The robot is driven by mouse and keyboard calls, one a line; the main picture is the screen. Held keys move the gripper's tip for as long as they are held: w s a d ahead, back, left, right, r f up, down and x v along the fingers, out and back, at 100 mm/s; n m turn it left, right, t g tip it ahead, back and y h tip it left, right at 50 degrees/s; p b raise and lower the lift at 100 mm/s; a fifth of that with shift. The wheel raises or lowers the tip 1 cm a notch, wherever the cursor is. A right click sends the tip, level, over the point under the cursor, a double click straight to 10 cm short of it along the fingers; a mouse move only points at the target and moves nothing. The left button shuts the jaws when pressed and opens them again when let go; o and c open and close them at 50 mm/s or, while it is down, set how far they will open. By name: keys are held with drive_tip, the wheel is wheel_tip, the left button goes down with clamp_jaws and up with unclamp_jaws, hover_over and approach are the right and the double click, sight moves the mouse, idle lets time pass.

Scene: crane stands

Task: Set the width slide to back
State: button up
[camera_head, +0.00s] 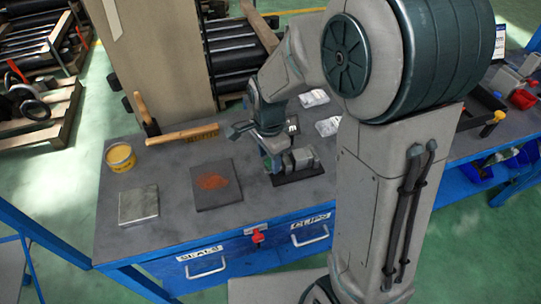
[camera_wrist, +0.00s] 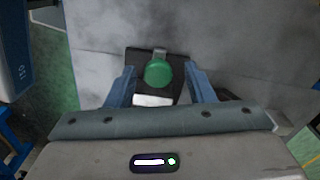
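A small grey device on a dark base plate (camera_head: 300,175) stands on the workbench, right of the dark mat. In the head view my gripper (camera_head: 270,155) points down at its left end and partly hides it. In the wrist view, a round green knob (camera_wrist: 158,72) sits on the dark plate, with a small grey tab behind it and a pale strip in front. My two blue fingers are apart, one on each side of the knob, with visible gaps. I cannot tell which part is the width slide or its setting.
White packets (camera_head: 328,126) lie behind the device. The bench front has labelled drawers (camera_head: 203,262).

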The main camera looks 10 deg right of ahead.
sight(270, 161)
drive_tip(key=shift+d, duration=0.15)
drive_tip(key=shift+r, duration=0.15)
wheel_tip(270, 161, up, 14)
drive_tip(key=shift+f, duration=0.2)
idle(0.6)
drive_tip(key=s+d+f+n+t, duration=0.3)
drive_tip(key=s+d+n, duration=0.6)
drive_tip(key=s+n, duration=0.3)
drive_tip(key=shift+s+d+n, duration=0.3)
drive_tip(key=shift+s, duration=0.65)
idle(0.9)
